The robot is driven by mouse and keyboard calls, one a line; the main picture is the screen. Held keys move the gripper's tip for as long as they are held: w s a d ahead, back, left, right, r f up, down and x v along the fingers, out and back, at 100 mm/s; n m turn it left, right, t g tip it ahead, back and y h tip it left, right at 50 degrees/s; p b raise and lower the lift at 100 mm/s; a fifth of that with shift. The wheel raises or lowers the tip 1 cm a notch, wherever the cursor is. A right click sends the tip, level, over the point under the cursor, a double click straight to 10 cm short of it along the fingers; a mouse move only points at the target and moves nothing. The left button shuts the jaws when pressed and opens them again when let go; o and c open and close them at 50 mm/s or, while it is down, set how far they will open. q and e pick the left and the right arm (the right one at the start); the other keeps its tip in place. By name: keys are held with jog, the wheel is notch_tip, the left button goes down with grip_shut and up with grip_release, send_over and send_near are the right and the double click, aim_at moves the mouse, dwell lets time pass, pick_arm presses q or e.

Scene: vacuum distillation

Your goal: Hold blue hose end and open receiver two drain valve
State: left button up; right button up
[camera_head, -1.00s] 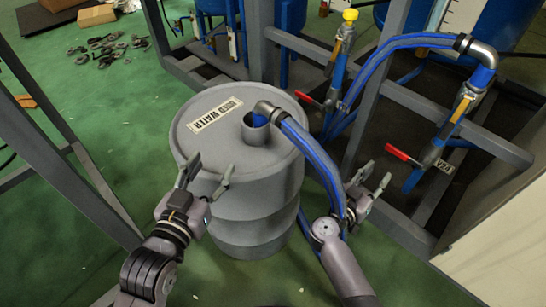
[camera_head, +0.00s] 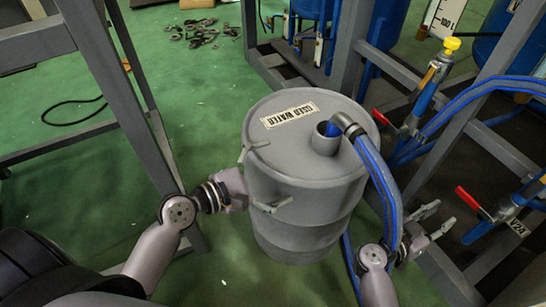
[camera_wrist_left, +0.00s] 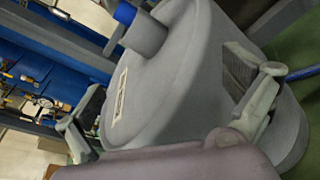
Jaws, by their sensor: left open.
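The grey used-water drum (camera_head: 305,205) stands on the green floor. The blue hose (camera_head: 375,165) bends through a grey elbow (camera_head: 347,123), and its blue end (camera_head: 333,129) sits in the drum's neck (camera_head: 325,143). My left gripper (camera_head: 262,178) is open and empty at the drum's left side; in the left wrist view its spread fingers (camera_wrist_left: 168,108) flank the drum. My right gripper (camera_head: 437,218) has its fingers apart, right of the hanging hose. A valve with a red handle (camera_head: 469,198) is at the right, near a tag (camera_head: 518,228). Which valve is receiver two's drain is unclear.
A grey frame post (camera_head: 120,90) stands left of the drum. Frame rails (camera_head: 490,140) and a yellow-capped valve (camera_head: 452,44) are at right. Loose tools (camera_head: 195,32) lie on the floor behind.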

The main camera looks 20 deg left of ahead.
pick_arm(q)
notch_tip(320, 180, up, 4)
jog(key=r+n+h, duration=0.1)
jog(key=n+h, duration=0.2)
jog(key=n, duration=0.3)
jog(key=x, duration=1.7)
jog(key=shift+d+f, duration=0.1)
jog(key=shift+f, duration=0.15)
jog(key=shift+c, duration=0.5)
